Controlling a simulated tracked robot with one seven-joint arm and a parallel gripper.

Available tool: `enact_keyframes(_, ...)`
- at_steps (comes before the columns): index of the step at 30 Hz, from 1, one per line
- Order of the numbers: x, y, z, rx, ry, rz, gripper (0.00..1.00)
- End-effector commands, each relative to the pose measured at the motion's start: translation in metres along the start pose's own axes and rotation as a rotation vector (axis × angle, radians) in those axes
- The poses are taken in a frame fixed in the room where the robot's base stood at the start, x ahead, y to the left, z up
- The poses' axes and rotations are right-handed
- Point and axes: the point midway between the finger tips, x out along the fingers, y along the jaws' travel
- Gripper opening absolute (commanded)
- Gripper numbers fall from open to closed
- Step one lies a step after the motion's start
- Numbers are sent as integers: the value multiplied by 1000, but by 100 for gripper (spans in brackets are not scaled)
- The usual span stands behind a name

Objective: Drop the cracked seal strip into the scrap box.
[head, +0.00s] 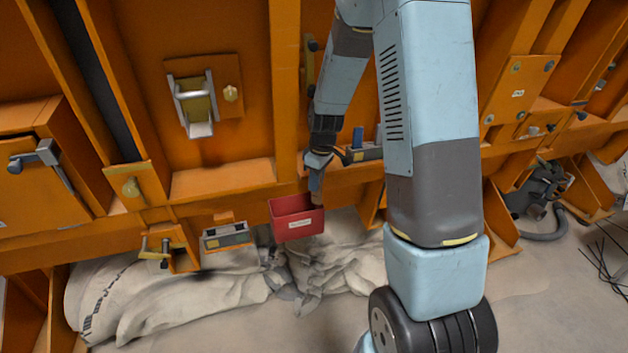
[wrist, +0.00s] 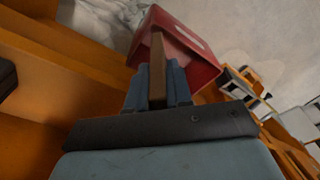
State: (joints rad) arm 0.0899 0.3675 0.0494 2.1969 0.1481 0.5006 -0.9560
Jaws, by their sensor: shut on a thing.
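The scrap box is a red open-topped box with a pale label (head: 297,224), fixed at the front of the orange frame in the head view. It also shows in the wrist view (wrist: 203,66), just beyond the fingertips. My gripper (wrist: 157,85) is shut on a narrow brown strip (wrist: 158,55), which I take for the seal strip. The strip's far end sticks out past the fingers and overlaps the box opening in the wrist view. In the head view my gripper (head: 316,190) is at the box's upper right edge. Any crack in the strip is too small to make out.
An orange ledge (head: 225,178) runs behind the box. A grey-fronted bracket (head: 227,236) hangs left of it. Pale sacks (head: 170,295) lie on the floor below.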

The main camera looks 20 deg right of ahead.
Motion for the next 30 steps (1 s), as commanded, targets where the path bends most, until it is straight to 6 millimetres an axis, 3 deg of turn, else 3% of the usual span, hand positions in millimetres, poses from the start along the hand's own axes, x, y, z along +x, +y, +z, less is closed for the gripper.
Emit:
enact_keyframes(1,0,0,0,0,0,0,0)
enact_keyframes(2,0,0,0,0,0,0,23)
enact_keyframes(5,0,0,0,0,0,0,30)
enact_keyframes(17,-10,0,-2,-2,1,1,30)
enact_keyframes(30,-74,0,-2,-1,1,2,30)
